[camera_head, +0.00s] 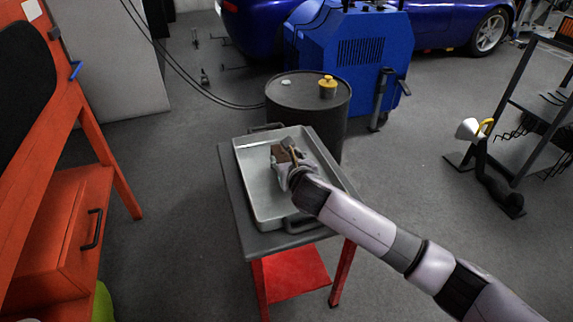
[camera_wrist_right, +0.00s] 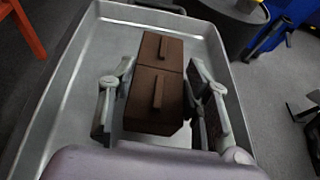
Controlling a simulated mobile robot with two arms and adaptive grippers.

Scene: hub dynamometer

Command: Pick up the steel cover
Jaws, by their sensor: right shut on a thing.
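A dark brown block-like thing (camera_head: 281,154) is over the metal tray (camera_head: 262,209). In the right wrist view the brown block (camera_wrist_right: 150,112) shows two sections, each with a raised bar on top. I cannot tell for sure whether it is the steel cover; no other cover shows clearly. My right gripper (camera_head: 289,160) is shut on the brown block, with one finger on each side, as the right wrist view (camera_wrist_right: 162,98) also shows. Whether the block rests on the tray floor or is slightly raised is unclear. My left gripper is not in view.
The tray stands on a cart with a dark top (camera_head: 233,195) and red lower parts. A dark drum (camera_head: 308,107) with a yellow object (camera_head: 327,88) stands just behind. A blue machine (camera_head: 352,55) is beyond it. An orange cabinet (camera_head: 55,235) is at left, with open floor between.

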